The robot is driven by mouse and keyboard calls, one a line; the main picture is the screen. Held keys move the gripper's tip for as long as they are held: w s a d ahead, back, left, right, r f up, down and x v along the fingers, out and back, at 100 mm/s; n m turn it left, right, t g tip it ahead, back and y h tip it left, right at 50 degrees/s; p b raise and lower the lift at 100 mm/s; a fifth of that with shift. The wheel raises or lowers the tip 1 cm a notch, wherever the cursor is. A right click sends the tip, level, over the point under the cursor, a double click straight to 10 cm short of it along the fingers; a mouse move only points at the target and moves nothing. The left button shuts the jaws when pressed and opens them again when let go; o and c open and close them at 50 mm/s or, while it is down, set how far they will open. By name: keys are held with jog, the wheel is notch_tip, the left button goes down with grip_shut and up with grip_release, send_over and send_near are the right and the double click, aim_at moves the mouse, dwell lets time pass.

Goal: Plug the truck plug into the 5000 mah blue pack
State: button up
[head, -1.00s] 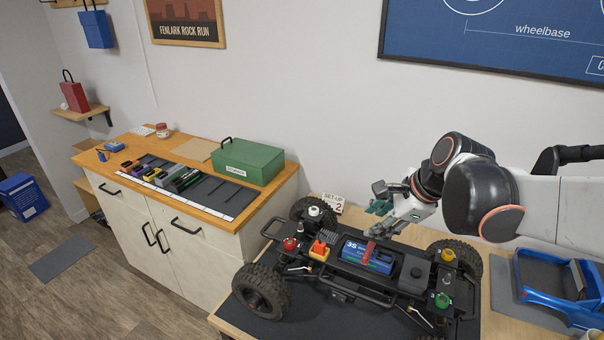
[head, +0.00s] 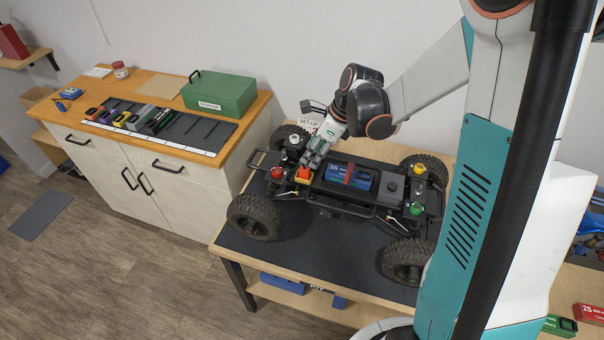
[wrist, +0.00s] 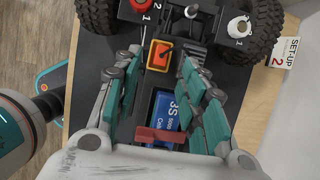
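The truck chassis (head: 340,205) stands on a dark mat on the table, without a body shell. The blue pack (head: 362,180) sits in its middle under a red strap (head: 349,173); in the wrist view the pack (wrist: 165,112) lies between my fingers, near the palm. My gripper (head: 312,163) points down at the chassis, left of the pack. In the wrist view my gripper (wrist: 158,66) has its fingers spread, with an orange block with a red part (wrist: 160,55) between and just beyond the tips. I cannot make out the truck plug or the pack's lead clearly.
Red, white, yellow and green caps stand on the chassis corners. A SET-UP 2 card (wrist: 284,52) stands behind the truck. The wooden counter (head: 255,108) at left holds a green box (head: 220,92) and several small packs. A red pack (head: 588,313) lies at lower right.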

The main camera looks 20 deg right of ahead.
aim_at(305, 169)
jog(key=x, duration=0.2)
jog(key=b+x, duration=0.1)
jog(key=x, duration=0.2)
jog(key=b+x, duration=0.1)
jog(key=x, duration=0.2)
jog(key=shift+d+f, duration=0.2)
jog(key=shift+d, duration=0.2)
jog(key=shift+s, duration=0.1)
jog(key=shift+c, duration=0.5)
jog(key=c, duration=0.8)
